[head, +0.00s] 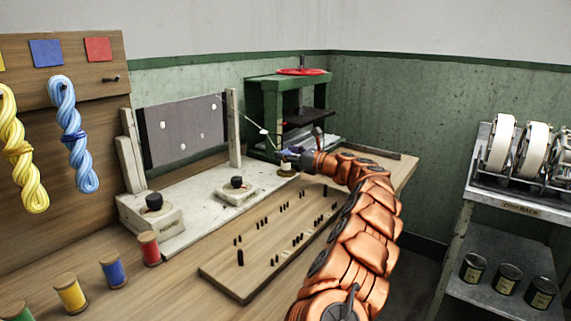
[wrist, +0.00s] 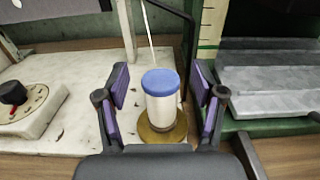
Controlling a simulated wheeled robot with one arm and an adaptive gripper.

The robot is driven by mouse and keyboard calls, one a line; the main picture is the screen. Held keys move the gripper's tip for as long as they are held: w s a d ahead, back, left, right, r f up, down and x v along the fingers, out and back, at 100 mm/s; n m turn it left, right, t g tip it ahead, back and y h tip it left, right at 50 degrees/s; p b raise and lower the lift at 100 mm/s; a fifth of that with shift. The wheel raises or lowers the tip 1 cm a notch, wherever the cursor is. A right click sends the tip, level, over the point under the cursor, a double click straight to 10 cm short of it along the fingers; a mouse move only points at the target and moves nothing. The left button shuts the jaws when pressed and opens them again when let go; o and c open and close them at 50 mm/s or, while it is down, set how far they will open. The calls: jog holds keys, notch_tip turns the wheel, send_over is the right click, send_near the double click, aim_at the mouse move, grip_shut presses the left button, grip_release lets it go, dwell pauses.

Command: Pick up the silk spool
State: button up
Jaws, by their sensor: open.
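The silk spool, a white cylinder with a blue top (wrist: 160,97), stands upright on a round brass base (wrist: 162,134) in the wrist view. A thin pale line runs from above down to its top. My gripper (wrist: 159,88) is open, with one purple-padded finger on each side of the spool. A gap shows on both sides, so neither finger visibly touches it. In the head view my gripper (head: 288,156) is at the far end of the bench, and the spool (head: 287,166) is small and partly covered there.
A pale slab with a dial (wrist: 22,105) lies left of the spool. A green press (head: 285,110) stands behind. A pegged board (head: 265,250) lies in front. Red (head: 149,248), blue (head: 113,271) and yellow (head: 70,292) thread spools stand at the near left. A shelf rack (head: 510,200) stands right.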

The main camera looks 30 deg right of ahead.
jog(key=shift+w, duration=0.2)
grip_shut()
dwell(0.6)
jog(key=shift+r, duration=0.1)
